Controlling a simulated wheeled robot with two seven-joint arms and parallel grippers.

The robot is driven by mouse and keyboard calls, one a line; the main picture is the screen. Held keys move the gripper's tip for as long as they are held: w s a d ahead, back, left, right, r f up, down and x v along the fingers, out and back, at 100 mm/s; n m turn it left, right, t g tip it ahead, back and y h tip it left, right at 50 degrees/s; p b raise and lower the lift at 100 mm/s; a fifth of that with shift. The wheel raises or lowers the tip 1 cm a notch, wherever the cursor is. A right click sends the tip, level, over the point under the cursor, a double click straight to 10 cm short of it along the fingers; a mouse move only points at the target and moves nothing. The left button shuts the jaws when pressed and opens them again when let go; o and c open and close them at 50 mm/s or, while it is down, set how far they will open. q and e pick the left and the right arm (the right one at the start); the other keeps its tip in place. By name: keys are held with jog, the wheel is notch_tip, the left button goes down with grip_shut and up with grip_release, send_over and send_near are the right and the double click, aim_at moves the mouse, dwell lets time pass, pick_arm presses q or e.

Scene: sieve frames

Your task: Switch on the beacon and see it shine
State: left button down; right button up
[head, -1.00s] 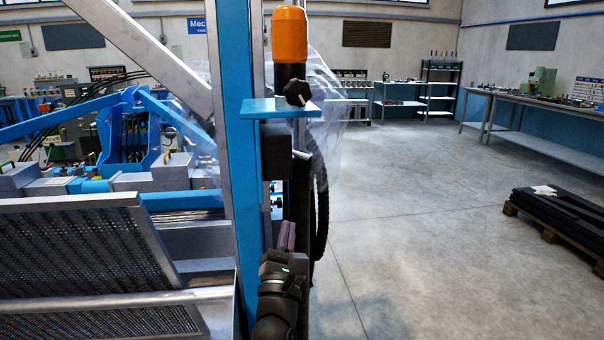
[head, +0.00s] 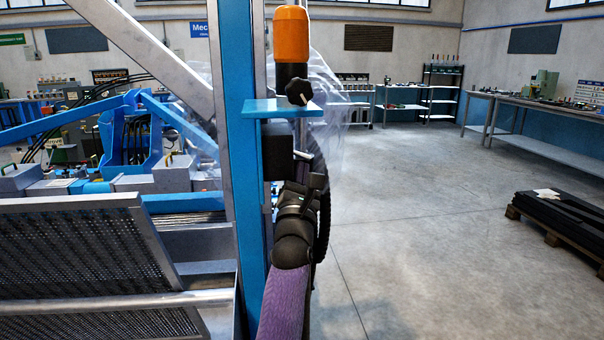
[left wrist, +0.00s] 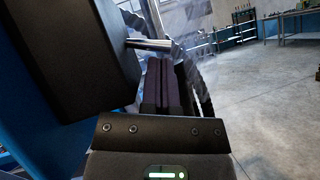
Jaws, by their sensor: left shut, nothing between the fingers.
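The beacon (head: 290,30) has an orange dome on a black base and shows no clear glow. It stands on a blue bracket (head: 262,108), with a black knob (head: 299,92) in front. Below the bracket is a black box (head: 278,142), large at the left in the left wrist view (left wrist: 75,60). A bright metal lever (left wrist: 150,45) sticks out from its right side. My left gripper (left wrist: 165,62) is shut and empty, beside the box, its tips just below the lever; contact cannot be told. In the head view my left gripper (head: 303,172) is partly hidden. My right gripper is not in view.
The blue post (head: 238,170) stands just left of my arm. A black corrugated hose (head: 324,215) hangs close on the right. A mesh panel (head: 75,250) fills the lower left. A pallet with dark slabs (head: 565,215) lies far right, with open floor between.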

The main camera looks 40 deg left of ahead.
pick_arm(q)
jog(key=shift+w+d+n+y, duration=0.1)
jog(key=shift+n+y, duration=0.2)
jog(key=shift+n, duration=0.3)
jog(key=shift+w+r+n+g+y+b, duration=0.1)
jog(key=shift+n+g+y+b, duration=0.2)
jog(key=shift+n+g+y, duration=0.15)
